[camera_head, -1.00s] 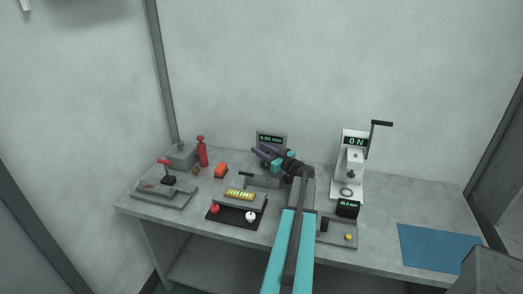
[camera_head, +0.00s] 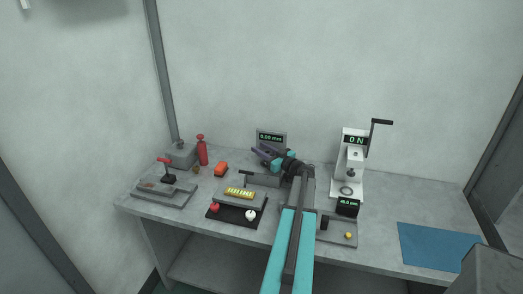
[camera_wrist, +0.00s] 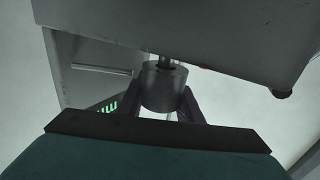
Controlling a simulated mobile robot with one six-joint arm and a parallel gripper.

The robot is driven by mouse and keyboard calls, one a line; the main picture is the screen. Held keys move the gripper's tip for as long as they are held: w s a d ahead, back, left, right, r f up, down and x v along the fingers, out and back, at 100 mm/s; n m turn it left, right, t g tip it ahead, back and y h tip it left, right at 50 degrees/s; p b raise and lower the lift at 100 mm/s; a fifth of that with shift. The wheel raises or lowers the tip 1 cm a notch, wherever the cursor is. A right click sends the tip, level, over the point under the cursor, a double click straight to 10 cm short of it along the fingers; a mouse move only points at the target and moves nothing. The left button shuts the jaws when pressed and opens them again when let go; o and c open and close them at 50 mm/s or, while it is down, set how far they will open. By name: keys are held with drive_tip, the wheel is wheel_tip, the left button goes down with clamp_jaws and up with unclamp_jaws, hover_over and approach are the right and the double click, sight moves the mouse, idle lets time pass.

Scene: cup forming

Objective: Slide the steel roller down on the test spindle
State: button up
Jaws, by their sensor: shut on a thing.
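The steel roller (camera_wrist: 164,86) is a dark grey short cylinder in the middle of the wrist view. The test spindle (camera_wrist: 165,61) is a thin shaft showing at the roller's upper end, and a thin light rod shows beyond its lower end. The roller appears to be around the shaft. My gripper (camera_wrist: 164,104) has a dark finger on each side of the roller and is shut on it. In the head view my gripper (camera_head: 263,156) is at the back of the bench, in front of the gauge with a green display (camera_head: 271,138). The roller and spindle cannot be made out there.
A white press (camera_head: 352,165) with a lever stands to the right of my arm.

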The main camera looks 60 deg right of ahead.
drive_tip(key=o, duration=1.2)
drive_tip(key=shift+r, duration=0.1)
drive_tip(key=shift+d, duration=0.1)
drive_tip(key=shift+c, duration=0.6)
drive_tip(key=shift+r, duration=0.1)
drive_tip(key=shift+d+r+p, duration=0.1)
drive_tip(key=shift+r+p, duration=0.55)
drive_tip(key=shift+r, duration=0.05)
drive_tip(key=shift+c, duration=0.5)
drive_tip(key=shift+r+p, duration=2.85)
drive_tip(key=shift+r, duration=0.5)
drive_tip(key=o, duration=0.4)
drive_tip(key=shift+c, duration=0.2)
drive_tip(key=shift+o, duration=0.4)
drive_tip(key=shift+f, duration=0.1)
